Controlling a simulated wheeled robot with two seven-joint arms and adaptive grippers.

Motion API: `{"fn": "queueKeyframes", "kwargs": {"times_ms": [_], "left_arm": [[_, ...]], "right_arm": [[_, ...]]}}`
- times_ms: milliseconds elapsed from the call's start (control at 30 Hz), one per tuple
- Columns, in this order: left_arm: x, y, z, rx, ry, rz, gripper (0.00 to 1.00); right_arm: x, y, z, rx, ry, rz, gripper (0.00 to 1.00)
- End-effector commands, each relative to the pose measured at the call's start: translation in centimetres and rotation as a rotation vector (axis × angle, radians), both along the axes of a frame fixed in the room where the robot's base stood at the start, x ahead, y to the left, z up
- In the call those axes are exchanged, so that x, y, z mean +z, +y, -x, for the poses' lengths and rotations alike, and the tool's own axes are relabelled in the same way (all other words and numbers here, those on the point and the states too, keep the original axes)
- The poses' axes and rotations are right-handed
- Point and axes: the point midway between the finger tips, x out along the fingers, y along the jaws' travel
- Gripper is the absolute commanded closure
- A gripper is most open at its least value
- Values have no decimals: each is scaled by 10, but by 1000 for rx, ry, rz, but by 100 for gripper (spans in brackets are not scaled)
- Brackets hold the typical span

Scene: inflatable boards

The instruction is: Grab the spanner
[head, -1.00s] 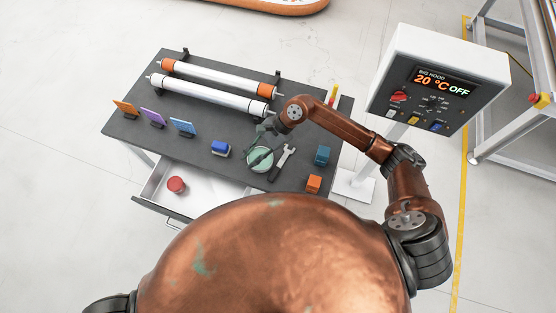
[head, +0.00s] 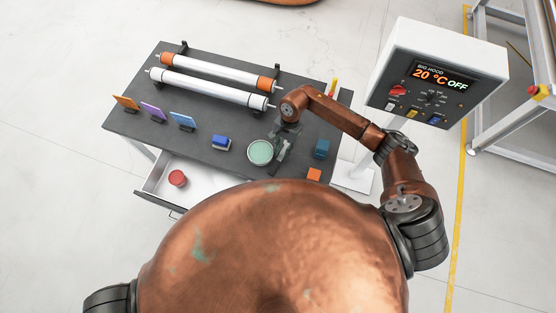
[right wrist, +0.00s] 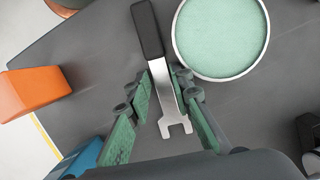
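The spanner (right wrist: 166,92) has a black handle and a silver open-jaw head. It lies on the dark table beside a round dish with a pale green inside. In the right wrist view my right gripper (right wrist: 162,78) has its green-padded fingers apart, one on each side of the spanner's shaft, with the jaw end toward the palm. Whether the fingers touch it I cannot tell. In the head view the right gripper (head: 286,138) is over the spanner (head: 283,152) and hides part of it. My left gripper is not in view.
The green dish (head: 260,152) is close left of the spanner. A blue block (head: 321,149) and an orange block (head: 314,174) stand to the right. Two white rollers (head: 207,88) lie behind. A drawer (head: 203,187) holding a red round object (head: 177,178) is open in front.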

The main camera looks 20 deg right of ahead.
Motion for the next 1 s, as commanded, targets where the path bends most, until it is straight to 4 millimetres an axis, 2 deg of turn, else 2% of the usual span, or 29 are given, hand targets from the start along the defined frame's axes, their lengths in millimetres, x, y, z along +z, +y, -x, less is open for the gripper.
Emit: {"fn": "queueKeyframes", "kwargs": {"times_ms": [867,1000], "left_arm": [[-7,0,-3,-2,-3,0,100],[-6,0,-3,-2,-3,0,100]], "right_arm": [[-6,2,0,2,0,-1,80],[-5,2,0,2,0,-1,89]]}}
